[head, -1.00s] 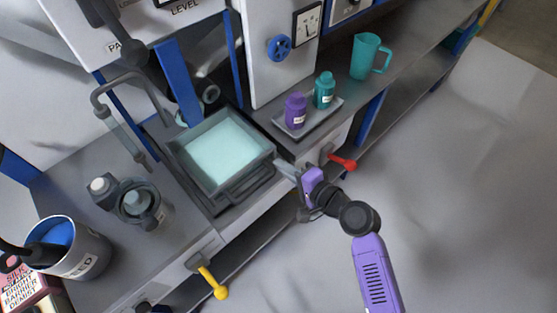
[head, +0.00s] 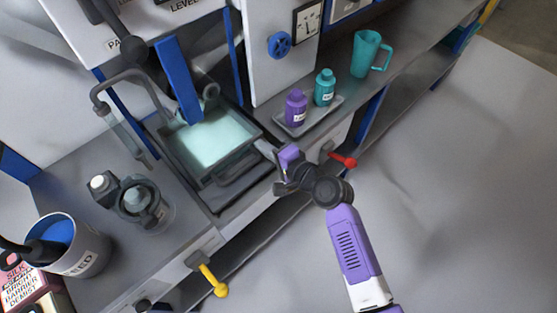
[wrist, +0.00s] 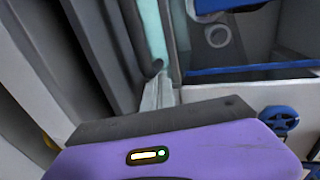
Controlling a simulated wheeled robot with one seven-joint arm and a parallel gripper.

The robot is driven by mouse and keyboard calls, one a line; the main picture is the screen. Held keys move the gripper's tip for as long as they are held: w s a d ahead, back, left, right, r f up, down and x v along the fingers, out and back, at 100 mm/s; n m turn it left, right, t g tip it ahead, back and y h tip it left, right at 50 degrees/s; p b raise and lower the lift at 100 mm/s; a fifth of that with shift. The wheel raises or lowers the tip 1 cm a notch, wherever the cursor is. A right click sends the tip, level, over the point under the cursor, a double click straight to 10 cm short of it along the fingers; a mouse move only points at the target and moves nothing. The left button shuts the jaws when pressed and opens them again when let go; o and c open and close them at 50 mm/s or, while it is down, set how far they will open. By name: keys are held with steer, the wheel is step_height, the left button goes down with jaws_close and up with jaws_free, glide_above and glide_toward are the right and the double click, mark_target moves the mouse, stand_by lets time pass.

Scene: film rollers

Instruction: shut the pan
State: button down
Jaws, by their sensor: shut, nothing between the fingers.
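The pan is a dark square tray with pale teal liquid in it; its front wall (head: 232,162) faces me in the head view. Its back part is under the blue post and the machine. In the wrist view a strip of its rim (wrist: 133,40) and teal liquid shows at the top middle. My gripper (head: 274,156) is shut and empty, at the pan's front right corner. Its fingertips (wrist: 160,92) point toward the pan's rim in the wrist view; I cannot tell whether they touch it.
To the right, a small tray (head: 292,131) holds a purple bottle (head: 296,108) and a teal bottle (head: 324,88). A red lever (head: 343,160) juts out close to my gripper. A yellow lever (head: 214,281) is lower left. The floor in front is clear.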

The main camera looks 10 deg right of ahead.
mark_target(240, 131)
steer(key=w+a, duration=0.2)
steer(key=w, duration=0.1)
steer(key=w+a+b, duration=0.1)
steer(key=w+a, duration=0.1)
steer(key=w, duration=0.1)
steer(key=w+a+b, duration=0.1)
steer(key=w+a, duration=0.1)
steer(key=w, duration=0.1)
steer(key=shift+w+a, duration=0.1)
steer(key=shift+w, duration=0.05)
steer(key=shift+w+r+b, duration=0.1)
steer(key=shift+r+b, duration=0.1)
steer(key=shift+b, duration=0.1)
steer(key=shift+a, duration=0.1)
